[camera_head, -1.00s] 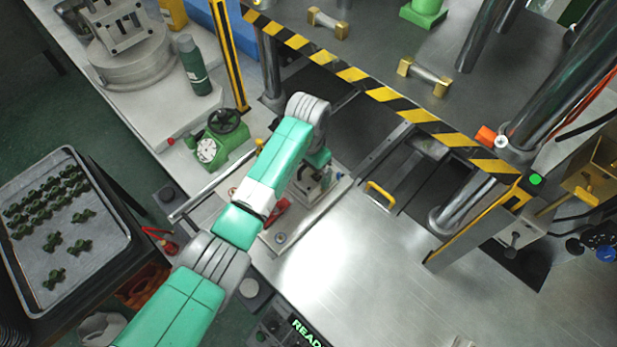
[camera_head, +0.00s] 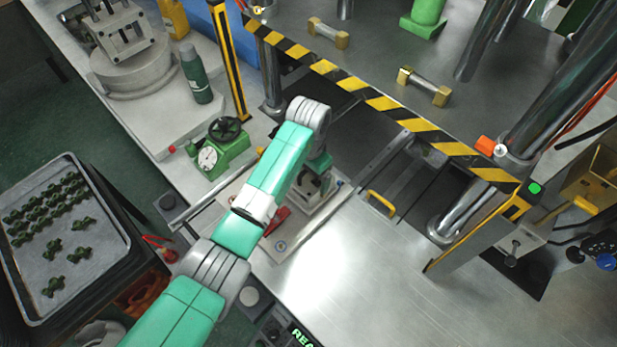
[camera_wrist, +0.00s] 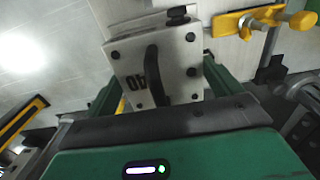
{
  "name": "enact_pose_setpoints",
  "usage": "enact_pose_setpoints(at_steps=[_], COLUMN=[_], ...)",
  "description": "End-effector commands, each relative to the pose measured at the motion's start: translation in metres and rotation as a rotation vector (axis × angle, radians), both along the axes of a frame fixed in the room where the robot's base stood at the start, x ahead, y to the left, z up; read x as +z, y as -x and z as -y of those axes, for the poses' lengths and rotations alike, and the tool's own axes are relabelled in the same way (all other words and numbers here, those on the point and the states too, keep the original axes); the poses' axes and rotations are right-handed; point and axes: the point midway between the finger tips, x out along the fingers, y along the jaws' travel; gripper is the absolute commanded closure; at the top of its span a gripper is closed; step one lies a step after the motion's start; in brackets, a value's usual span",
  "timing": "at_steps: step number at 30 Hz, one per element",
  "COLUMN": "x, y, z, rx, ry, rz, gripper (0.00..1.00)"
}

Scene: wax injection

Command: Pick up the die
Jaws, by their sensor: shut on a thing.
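The die (camera_wrist: 180,58) is a grey metal block with dark bolt heads, a dark curved handle strip and a black number on its face, in the middle of the wrist view. My gripper (camera_wrist: 162,88) is shut on it, with a green finger on each side. In the head view the die (camera_head: 311,194) shows partly under my wrist, above or on the pale plate at the press's front left. My gripper (camera_head: 318,168) is mostly hidden there by my arm. I cannot tell whether the die is clear of the plate.
A yellow handle (camera_head: 381,203) lies right of the die, by the press opening. A striped yellow-black bar (camera_head: 382,103) crosses above. A green dial gauge (camera_head: 222,150) stands to the left. A tray (camera_head: 62,285) of dark green parts is at far left. The metal table front (camera_head: 340,270) is clear.

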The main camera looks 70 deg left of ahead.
Motion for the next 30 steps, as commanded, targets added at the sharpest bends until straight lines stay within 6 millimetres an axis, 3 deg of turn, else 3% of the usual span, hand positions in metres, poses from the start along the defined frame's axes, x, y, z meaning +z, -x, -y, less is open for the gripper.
enact_pose_setpoints(at_steps=[1,9,16,21,30], x=[0.017,0.095,0.150,0.163,0.164], y=[-0.002,-0.002,-0.001,0.000,-0.001], z=[-0.001,-0.001,-0.001,-0.001,-0.001], rx=[-0.001,-0.001,-0.001,0.001,0.000], ry=[-0.007,-0.006,-0.004,-0.003,-0.003], rz=[0.006,0.006,0.003,0.002,0.003], gripper=[0.70,0.70,0.70,0.70,0.70])
